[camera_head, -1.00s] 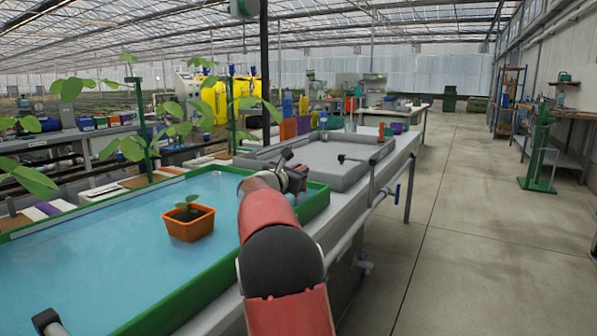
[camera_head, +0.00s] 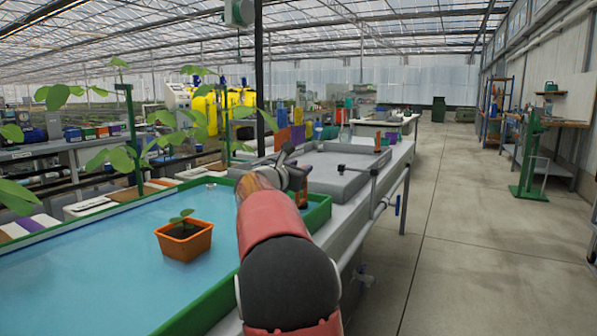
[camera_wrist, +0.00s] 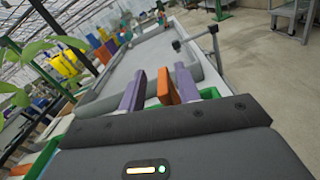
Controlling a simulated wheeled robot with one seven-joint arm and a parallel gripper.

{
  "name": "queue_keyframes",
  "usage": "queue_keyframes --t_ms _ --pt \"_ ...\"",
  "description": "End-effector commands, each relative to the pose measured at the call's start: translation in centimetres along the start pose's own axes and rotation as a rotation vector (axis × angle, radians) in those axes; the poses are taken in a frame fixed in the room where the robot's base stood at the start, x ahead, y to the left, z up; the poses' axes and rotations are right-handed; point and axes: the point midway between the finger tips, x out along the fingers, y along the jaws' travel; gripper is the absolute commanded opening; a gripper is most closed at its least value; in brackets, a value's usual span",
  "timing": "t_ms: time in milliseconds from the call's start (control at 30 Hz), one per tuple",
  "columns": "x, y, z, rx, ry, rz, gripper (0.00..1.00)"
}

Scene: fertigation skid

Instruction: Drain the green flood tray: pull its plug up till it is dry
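The green flood tray (camera_head: 212,298) holds blue water (camera_head: 90,250) across its floor. An orange pot with a seedling (camera_head: 184,241) stands in the water. My gripper (camera_head: 296,180) is over the tray's far right end, seen from behind my red arm. A small pale item (camera_head: 211,186) sits by the tray's far rim.
A grey empty tray (camera_head: 345,170) lies beyond the green one on the same bench. Tall green plants (camera_head: 128,150) stand behind the tray.

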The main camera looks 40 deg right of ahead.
Motion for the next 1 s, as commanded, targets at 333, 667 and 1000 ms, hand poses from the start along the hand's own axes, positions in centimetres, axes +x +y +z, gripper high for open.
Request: queue_keyframes --t_ms 333,667,1000 --pt "-0.4 -0.1 -0.3 -0.002 0.003 -0.003 0.34" --pt "-5.6 -0.1 -0.4 -0.002 0.003 0.0 0.34" --pt "-7.8 0.0 -0.2 -0.002 0.002 -0.002 0.34"
